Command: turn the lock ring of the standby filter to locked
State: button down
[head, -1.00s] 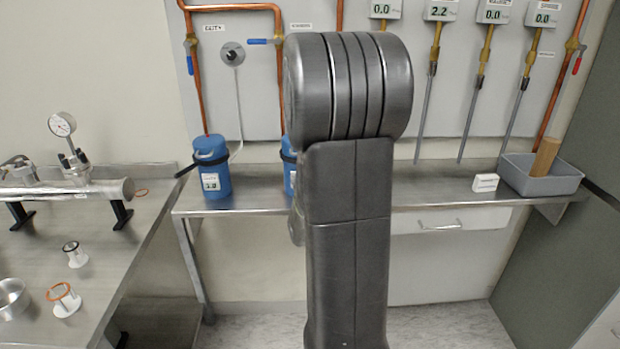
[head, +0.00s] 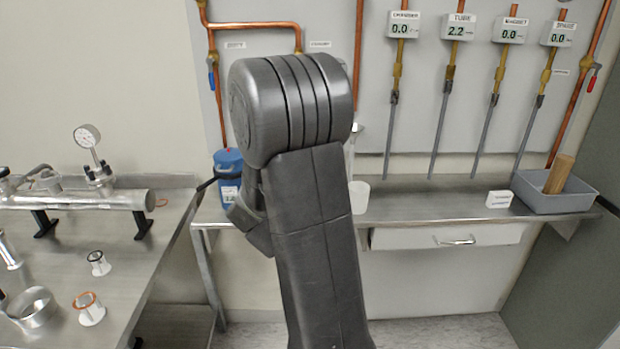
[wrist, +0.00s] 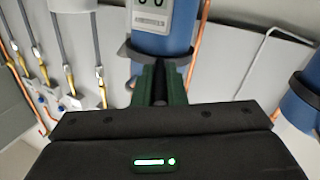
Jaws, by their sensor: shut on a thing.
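In the wrist view, my gripper (wrist: 161,80) has its dark green fingers shut on a slim dark piece at the black lock ring (wrist: 126,52) of a blue filter (wrist: 174,45). The ring wraps the filter's body. A light display panel (wrist: 150,14) on that filter looks upside down. A second blue filter (wrist: 302,103) with a black band is at the right edge of this view. In the head view, one blue filter (head: 229,162) stands on the bench with a black lever pointing left. My arm hides my gripper and the filter it holds there.
The steel bench (head: 425,206) carries a white cup (head: 359,196), a small white sign (head: 499,199) and a grey tub (head: 570,198). Copper pipes and gauges line the wall. The left table (head: 60,240) holds a pipe with a gauge and small flanged parts.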

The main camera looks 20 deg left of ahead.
jog(key=shift+w+a+r+m+g+h+p, duration=0.15)
jog(key=shift+a+m+h+p, duration=0.35)
jog(key=shift+h, duration=0.3)
jog(key=shift+w+a+m+g+h+p, duration=0.15)
jog(key=shift+a+m+h+p, duration=0.35)
jog(key=shift+h, duration=0.3)
jog(key=shift+s+d, duration=0.1)
jog(key=c, duration=1.5)
grip_release()
jog(key=v, duration=1.3)
jog(key=shift+s+b, duration=0.35)
jog(key=shift+s, duration=0.05)
